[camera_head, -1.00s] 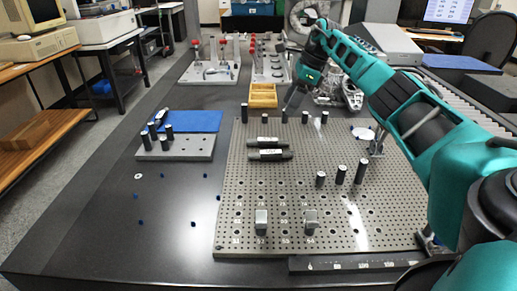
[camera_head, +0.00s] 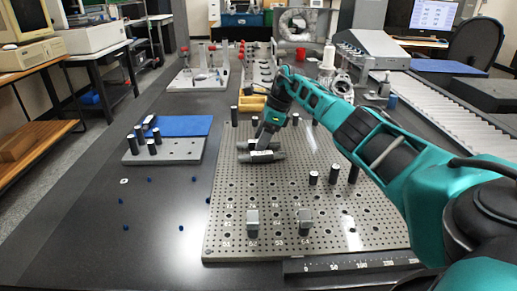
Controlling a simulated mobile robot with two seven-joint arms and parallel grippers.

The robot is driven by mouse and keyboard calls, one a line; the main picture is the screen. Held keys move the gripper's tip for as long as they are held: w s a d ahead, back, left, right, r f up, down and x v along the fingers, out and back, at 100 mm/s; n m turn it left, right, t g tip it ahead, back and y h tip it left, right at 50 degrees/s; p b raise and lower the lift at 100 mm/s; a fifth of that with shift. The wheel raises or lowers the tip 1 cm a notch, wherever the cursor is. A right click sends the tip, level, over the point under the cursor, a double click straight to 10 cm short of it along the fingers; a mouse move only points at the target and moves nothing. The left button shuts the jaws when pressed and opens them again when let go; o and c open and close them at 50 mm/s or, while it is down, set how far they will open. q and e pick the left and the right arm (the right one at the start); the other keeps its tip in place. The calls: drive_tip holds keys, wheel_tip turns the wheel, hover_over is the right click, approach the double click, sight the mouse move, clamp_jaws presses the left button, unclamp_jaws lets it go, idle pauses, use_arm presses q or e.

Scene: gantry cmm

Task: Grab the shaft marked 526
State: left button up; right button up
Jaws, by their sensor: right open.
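Two dark shafts with white labels lie side by side across the perforated plate (camera_head: 310,213): a far one (camera_head: 245,145) and a near one (camera_head: 272,156). The label print is too small to read, so I cannot tell which is 526. My right gripper (camera_head: 261,147) points down over the pair and is open. It covers part of the far shaft. I cannot tell whether its fingers touch either shaft. My left gripper is not in view.
Several dark pins stand upright on the plate, some along its back edge and some right of centre (camera_head: 313,177). A small pin plate (camera_head: 180,153) and blue mat (camera_head: 185,125) lie left. The left-front table is mostly clear.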

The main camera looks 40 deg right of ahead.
drive_tip(key=shift+f, duration=0.2)
drive_tip(key=shift+w, duration=0.1)
clamp_jaws()
idle(0.4)
drive_tip(key=shift+r, duration=0.1)
